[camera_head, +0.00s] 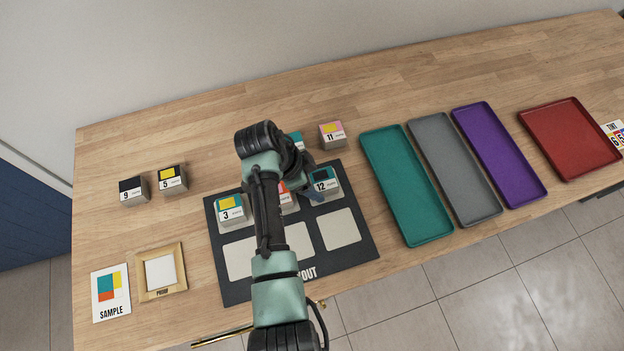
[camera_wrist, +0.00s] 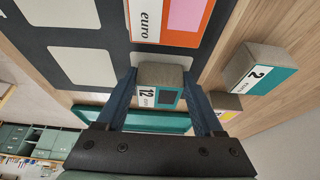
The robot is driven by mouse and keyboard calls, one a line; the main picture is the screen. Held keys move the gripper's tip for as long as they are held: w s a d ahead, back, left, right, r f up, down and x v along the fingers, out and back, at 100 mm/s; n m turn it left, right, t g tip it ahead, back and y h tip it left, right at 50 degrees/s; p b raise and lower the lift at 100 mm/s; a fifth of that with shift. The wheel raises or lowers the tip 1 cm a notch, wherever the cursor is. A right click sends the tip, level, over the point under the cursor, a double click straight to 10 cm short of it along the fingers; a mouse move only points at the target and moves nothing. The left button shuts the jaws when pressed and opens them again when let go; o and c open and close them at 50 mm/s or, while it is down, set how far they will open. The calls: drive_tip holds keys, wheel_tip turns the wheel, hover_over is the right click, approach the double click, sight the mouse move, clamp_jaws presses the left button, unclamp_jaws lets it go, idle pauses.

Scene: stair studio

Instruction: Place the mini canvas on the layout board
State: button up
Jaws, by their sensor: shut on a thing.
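My gripper (camera_wrist: 165,88) is shut on a mini canvas (camera_wrist: 160,76), a small grey block marked 12 with a teal face and a dark square. In the head view the held canvas (camera_head: 325,188) is at the upper right cell of the dark layout board (camera_head: 296,277); I cannot tell whether it touches the board. Canvas 3 (camera_head: 231,213) sits in the upper left cell. An orange and pink canvas (camera_wrist: 181,18) is in the upper middle cell, partly hidden by my arm in the head view. The lower row of pale cells is empty.
Canvas 2 (camera_wrist: 262,76) and canvas 11 (camera_head: 332,136) stand behind the board. Canvases 9 (camera_head: 133,191) and 5 (camera_head: 172,180) stand at the left. A sample card (camera_head: 111,293) and a framed card (camera_head: 161,271) lie front left. Teal (camera_head: 407,185), grey, purple and red trays lie right.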

drive_tip(key=shift+f, duration=0.2)
drive_tip(key=o, duration=1.3)
drive_tip(key=shift+o, duration=0.2)
drive_tip(key=shift+r, duration=0.1)
drive_tip(key=shift+r, duration=0.2)
drive_tip(key=v, duration=1.1)
drive_tip(key=shift+r, duration=0.4)
drive_tip(key=shift+a, duration=0.15)
